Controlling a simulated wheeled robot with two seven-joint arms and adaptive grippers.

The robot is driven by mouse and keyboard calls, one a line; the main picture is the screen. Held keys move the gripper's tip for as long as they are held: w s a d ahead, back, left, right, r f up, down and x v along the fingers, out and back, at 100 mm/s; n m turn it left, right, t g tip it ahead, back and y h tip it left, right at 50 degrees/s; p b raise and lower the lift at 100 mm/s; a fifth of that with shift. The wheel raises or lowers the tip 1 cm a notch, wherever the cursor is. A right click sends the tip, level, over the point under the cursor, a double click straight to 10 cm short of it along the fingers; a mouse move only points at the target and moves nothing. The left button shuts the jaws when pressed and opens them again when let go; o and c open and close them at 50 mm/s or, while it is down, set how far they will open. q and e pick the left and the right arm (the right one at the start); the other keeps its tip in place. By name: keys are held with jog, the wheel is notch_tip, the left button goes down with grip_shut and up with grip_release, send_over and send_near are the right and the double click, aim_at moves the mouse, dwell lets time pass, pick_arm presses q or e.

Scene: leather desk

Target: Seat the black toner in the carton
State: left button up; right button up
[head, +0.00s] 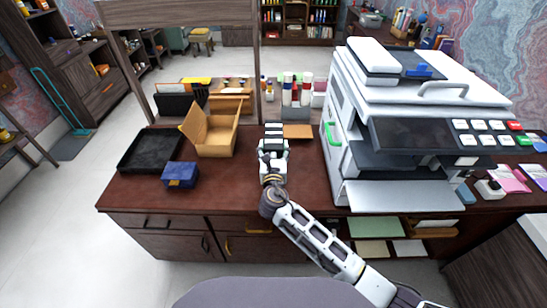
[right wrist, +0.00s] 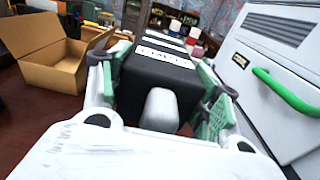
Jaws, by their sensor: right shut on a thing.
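The black toner (head: 273,129), a dark block with white labels on top, is held by my right gripper (head: 273,148) over the desk, between the carton and the printer. In the right wrist view the green-padded fingers of the gripper (right wrist: 160,96) are shut on both sides of the toner (right wrist: 158,72). The open cardboard carton (head: 215,142) stands on the desk to the left of the gripper, flaps up. It also shows at the left of the right wrist view (right wrist: 52,66), apart from the toner. My left gripper is not in view.
A large white printer (head: 350,160) with a green handle stands close on the right. Bottles (head: 287,92) stand behind. The red-brown desk (head: 225,185) is clear in front.

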jog(key=shift+f, duration=1.85)
jog(key=shift+f+b, duration=0.45)
jog(key=shift+f, duration=0.15)
jog(key=o, duration=1.3)
jog(key=shift+c, duration=0.2)
jog(key=shift+r, duration=0.1)
